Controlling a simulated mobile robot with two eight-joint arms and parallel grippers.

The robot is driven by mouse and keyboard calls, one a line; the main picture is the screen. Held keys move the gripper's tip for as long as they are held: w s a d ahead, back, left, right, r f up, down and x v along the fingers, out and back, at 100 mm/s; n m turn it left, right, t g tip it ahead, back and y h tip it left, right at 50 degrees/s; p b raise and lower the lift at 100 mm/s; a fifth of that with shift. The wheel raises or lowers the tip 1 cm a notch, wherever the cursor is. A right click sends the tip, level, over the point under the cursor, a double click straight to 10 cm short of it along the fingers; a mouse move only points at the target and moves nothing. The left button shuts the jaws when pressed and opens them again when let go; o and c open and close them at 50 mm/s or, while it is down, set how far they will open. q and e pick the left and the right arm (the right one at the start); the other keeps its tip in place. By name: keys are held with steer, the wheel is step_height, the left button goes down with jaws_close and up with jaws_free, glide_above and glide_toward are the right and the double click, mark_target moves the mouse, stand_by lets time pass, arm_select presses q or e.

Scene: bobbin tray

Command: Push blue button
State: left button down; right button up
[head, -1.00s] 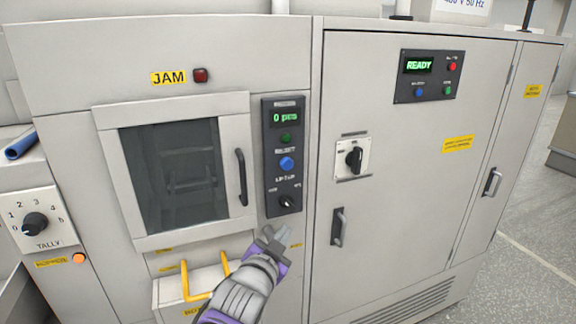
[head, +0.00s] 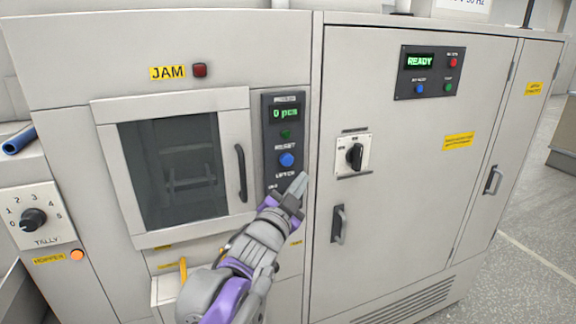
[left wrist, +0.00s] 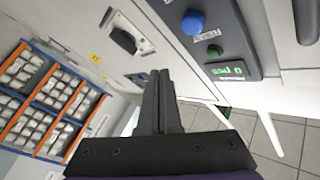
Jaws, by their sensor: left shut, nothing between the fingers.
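A blue button (head: 287,160) sits on the narrow dark panel beside the window door, below a green button and a "0 pcs" display. It also shows in the left wrist view (left wrist: 193,22), near the top. My left gripper (head: 302,181) is shut and empty, its fingertips just below and right of that button, apart from it. It hides the knob at the panel's bottom. In the left wrist view its shut fingers (left wrist: 158,78) point up toward the cabinet. A smaller blue button (head: 420,89) is on the READY panel. My right gripper is not in view.
A window door with a dark handle (head: 240,172) is left of the panel. A rotary switch (head: 354,155) and a door handle (head: 338,224) stick out to the right.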

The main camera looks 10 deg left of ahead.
mark_target(294, 160)
arm_select(q)
steer(key=w+a, duration=0.2)
steer(key=w, duration=0.1)
steer(key=w+a+b, duration=0.1)
steer(key=w, duration=0.1)
steer(key=shift+a, duration=0.25)
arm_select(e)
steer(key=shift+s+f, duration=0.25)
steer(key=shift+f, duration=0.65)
arm_select(q)
steer(key=shift+w, duration=0.15)
stand_by(0.9)
steer(key=shift+w+a, duration=0.25)
steer(key=shift+w, duration=0.05)
steer(key=shift+w+a, duration=0.3)
steer(key=shift+w, duration=0.1)
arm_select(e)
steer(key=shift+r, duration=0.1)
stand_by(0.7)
arm_select(q)
steer(key=shift+s+d, duration=0.15)
steer(key=shift+s+d+p, duration=0.3)
steer(key=shift+s+d, duration=0.1)
steer(key=shift+s, duration=0.2)
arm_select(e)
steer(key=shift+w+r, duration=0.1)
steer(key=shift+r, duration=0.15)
